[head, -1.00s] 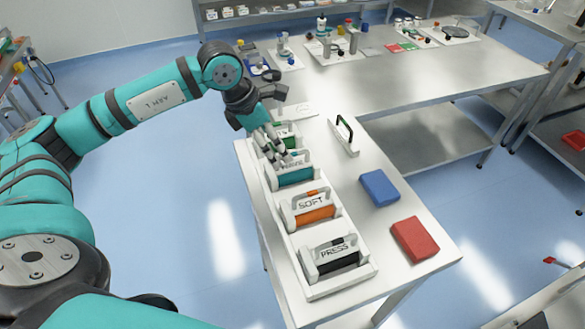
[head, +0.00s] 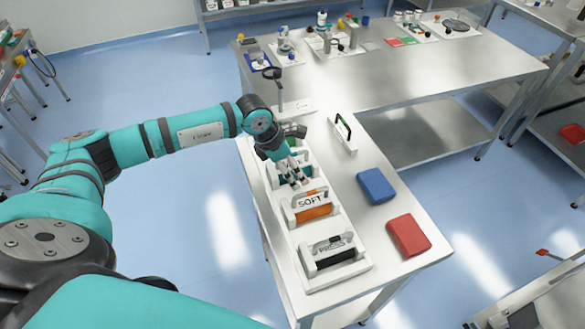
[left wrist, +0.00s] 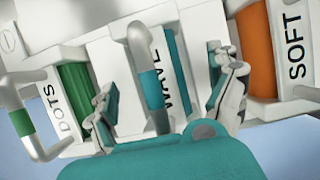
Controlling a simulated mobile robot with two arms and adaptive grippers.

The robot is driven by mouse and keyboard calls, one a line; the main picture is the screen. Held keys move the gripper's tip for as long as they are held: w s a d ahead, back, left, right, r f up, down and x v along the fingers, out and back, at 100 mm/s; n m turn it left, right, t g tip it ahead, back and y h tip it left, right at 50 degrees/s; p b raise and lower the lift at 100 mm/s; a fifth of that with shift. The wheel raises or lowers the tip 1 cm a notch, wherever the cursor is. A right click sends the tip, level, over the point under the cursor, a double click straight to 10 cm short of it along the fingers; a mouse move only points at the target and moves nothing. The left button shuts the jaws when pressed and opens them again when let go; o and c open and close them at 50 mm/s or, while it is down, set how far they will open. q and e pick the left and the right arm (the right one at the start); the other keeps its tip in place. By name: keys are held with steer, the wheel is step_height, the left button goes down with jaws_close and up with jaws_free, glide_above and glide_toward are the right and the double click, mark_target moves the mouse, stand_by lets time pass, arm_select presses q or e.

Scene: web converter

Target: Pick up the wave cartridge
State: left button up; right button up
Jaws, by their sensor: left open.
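The wave cartridge (left wrist: 130,80) is white and teal, marked WAVE, with a bar handle that has a teal band. It sits in the rack between the dots and soft cartridges. My left gripper (left wrist: 165,100) is open above it in the left wrist view, one finger on each side of the handle. I cannot tell whether the fingers touch it. In the head view my left gripper (head: 291,180) hangs over the rack and hides much of the wave cartridge. My right gripper is not in view.
The orange soft cartridge (head: 313,214) and black press cartridge (head: 336,258) sit nearer in the white rack (head: 322,283). The green dots cartridge (left wrist: 76,92) is on the other side. A handled white piece (head: 342,134), a blue block (head: 376,186) and a red block (head: 408,236) lie right.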

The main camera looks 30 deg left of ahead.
arm_select(q)
steer(key=shift+r, duration=0.1)
steer(key=c, duration=1.7)
